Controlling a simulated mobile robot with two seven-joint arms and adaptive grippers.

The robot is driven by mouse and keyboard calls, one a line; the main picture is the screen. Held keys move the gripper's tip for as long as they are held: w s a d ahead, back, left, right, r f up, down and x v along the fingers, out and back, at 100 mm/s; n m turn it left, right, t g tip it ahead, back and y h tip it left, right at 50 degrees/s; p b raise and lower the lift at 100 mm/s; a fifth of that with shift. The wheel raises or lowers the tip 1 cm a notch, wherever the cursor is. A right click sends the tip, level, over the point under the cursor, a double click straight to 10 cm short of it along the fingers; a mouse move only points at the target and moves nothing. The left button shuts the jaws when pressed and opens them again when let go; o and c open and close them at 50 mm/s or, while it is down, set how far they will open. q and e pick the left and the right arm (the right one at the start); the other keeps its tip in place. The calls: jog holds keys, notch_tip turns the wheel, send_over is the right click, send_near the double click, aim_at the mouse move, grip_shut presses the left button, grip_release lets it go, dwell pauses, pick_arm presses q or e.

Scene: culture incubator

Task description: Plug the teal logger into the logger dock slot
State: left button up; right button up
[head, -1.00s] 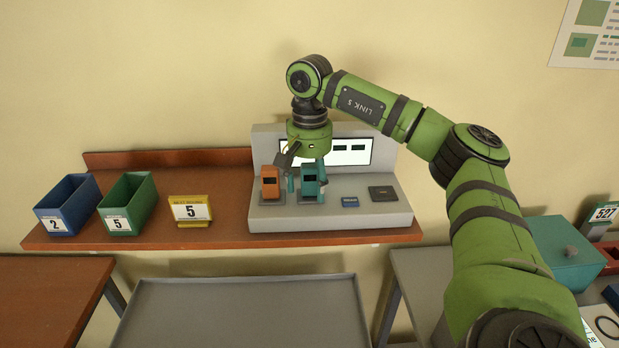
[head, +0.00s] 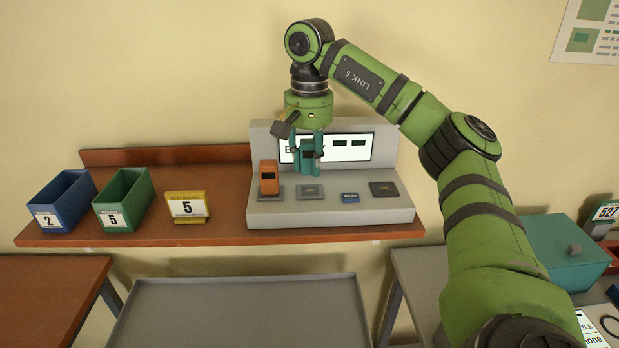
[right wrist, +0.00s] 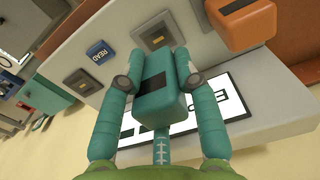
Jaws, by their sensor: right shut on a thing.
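The teal logger (head: 307,152) is held by my right gripper (head: 306,158) above the grey dock (head: 330,213). In the right wrist view the teal logger (right wrist: 160,92) sits between the two teal fingers of my right gripper (right wrist: 155,75), which are shut on it. Below it in the head view is an empty dock slot plate (head: 310,192), with air between the logger and the plate. An orange logger (head: 268,177) stands on the plate to the left. Another slot plate (head: 384,189) at the right is empty. My left gripper is not in view.
A blue READ button (head: 350,197) lies between the two empty plates. A screen (head: 350,147) stands behind, partly hidden by the gripper. A yellow sign (head: 187,206) with a 5, a green bin (head: 125,200) and a blue bin (head: 63,203) stand left on the shelf.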

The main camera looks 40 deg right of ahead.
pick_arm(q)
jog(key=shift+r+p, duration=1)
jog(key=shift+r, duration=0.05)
pick_arm(e)
jog(key=s+d+r, duration=0.1)
jog(key=s+r, duration=0.5)
jog(key=s, duration=0.5)
jog(key=shift+s+d+r, duration=0.2)
jog(key=shift+d+r, duration=0.1)
jog(key=shift+r, duration=0.05)
